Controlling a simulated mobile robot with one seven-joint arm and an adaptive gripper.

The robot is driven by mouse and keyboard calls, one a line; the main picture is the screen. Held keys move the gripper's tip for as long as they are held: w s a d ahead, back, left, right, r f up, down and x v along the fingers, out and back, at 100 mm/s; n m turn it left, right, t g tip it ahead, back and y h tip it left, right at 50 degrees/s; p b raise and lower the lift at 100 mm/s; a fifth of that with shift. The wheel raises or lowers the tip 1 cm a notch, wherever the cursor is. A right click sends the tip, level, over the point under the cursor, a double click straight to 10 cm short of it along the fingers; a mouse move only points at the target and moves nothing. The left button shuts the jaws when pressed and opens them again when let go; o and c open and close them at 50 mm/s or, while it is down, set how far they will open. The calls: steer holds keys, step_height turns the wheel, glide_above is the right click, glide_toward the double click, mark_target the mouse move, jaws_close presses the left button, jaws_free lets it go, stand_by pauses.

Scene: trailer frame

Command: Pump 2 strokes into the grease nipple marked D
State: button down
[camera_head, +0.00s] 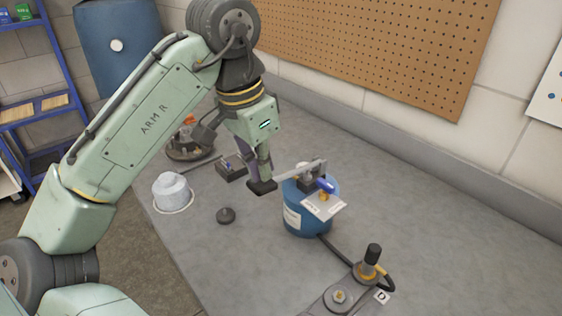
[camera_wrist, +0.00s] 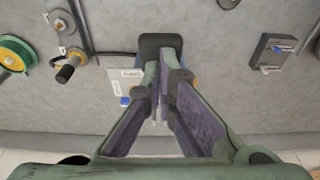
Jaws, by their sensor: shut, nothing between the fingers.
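The blue grease pump (camera_head: 292,218) stands on the grey bench, with a grey lever (camera_head: 299,172) on top ending in a dark pad (camera_head: 261,187). My gripper (camera_head: 264,178) is shut and empty, pointing down at the pad. In the wrist view my fingertips (camera_wrist: 164,68) are together at the pad (camera_wrist: 161,42); I cannot tell whether they touch it. A black hose (camera_head: 335,250) runs from the pump to a coupler with black grip and brass base (camera_head: 371,261). It stands beside the tag marked D (camera_head: 381,297); the nipple under it is hidden. The coupler also shows in the wrist view (camera_wrist: 68,68).
A bare fitting (camera_head: 339,296) sits on the bracket near the coupler. A white-grey container (camera_head: 172,192), a black knob (camera_head: 226,215) and a dark block (camera_head: 231,167) stand left of the pump. A pegboard (camera_head: 380,45) hangs behind.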

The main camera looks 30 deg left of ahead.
mark_target(261, 182)
steer(key=shift+s+f+b, duration=0.15)
steer(key=shift+f+b, duration=0.35)
steer(key=shift+f, duration=0.75)
steer(key=shift+f+b, duration=0.55)
steer(key=shift+f, duration=0.55)
steer(key=shift+r, duration=0.15)
step_height(261, 182, up, 3)
steer(key=p, duration=0.3)
step_height(261, 182, up, 9)
steer(key=shift+w, duration=0.45)
steer(key=shift+d, duration=0.1)
